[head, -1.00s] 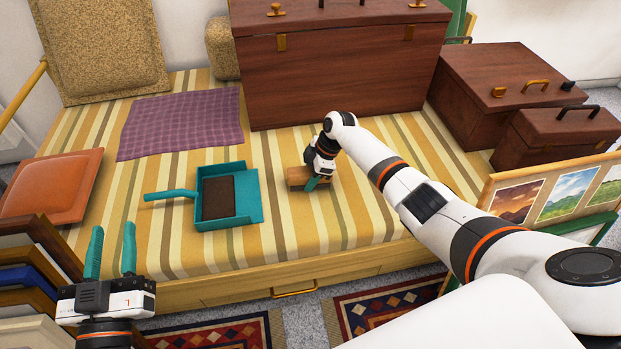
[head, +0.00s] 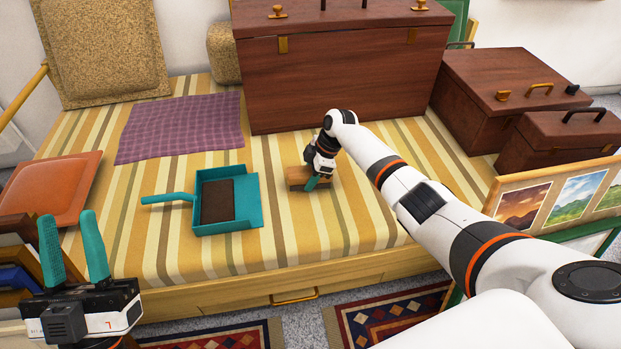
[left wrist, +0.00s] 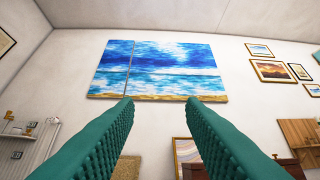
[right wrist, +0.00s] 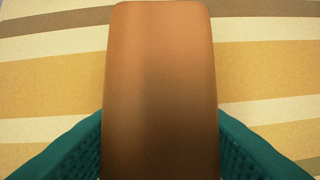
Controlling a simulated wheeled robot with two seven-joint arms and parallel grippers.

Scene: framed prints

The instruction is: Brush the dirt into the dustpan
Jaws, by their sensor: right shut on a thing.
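The teal dustpan (head: 250,212) lies on the striped bed cover, its handle (head: 165,199) pointing left. A dark brown patch of dirt (head: 217,201) shows inside the dustpan. My right gripper (head: 313,182) is shut on a brown wooden brush (head: 298,174), to the right of the dustpan and apart from it. In the right wrist view the brush (right wrist: 162,85) stands between the teal fingers over the striped cover. Its bristles are hidden. My left gripper (head: 74,245) is open and empty at the lower left, fingers up; its fingers (left wrist: 162,125) are wide apart in the left wrist view.
A large brown chest (head: 340,75) stands behind the brush, with smaller cases (head: 510,85) to the right. A purple cloth (head: 182,126) and an orange cushion (head: 50,186) lie on the bed at left. Framed prints (head: 560,195) lean at the right. The cover between dustpan and brush is clear.

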